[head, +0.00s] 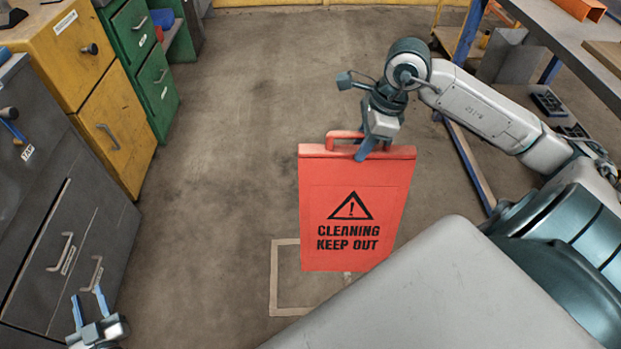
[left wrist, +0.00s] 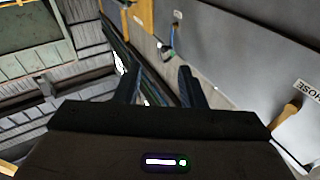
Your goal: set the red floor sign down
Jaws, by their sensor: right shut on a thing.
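The red floor sign (head: 352,205) hangs upright in the head view, with a warning triangle and the words "CLEANING KEEP OUT" on its face. My right gripper (head: 368,150) is shut on the sign's handle at its top edge. A pale taped outline (head: 274,285) on the floor shows below and behind the sign, which covers part of it. I cannot tell how far the sign's bottom is from the floor. My left gripper (head: 90,306) is at the lower left, its fingers apart and empty; the fingers also show apart in the left wrist view (left wrist: 160,88).
Grey drawers (head: 60,230), a yellow cabinet (head: 85,80) and a green cabinet (head: 150,60) line the left side. A workbench (head: 575,35) stands at the upper right. The concrete floor (head: 240,110) between them is clear.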

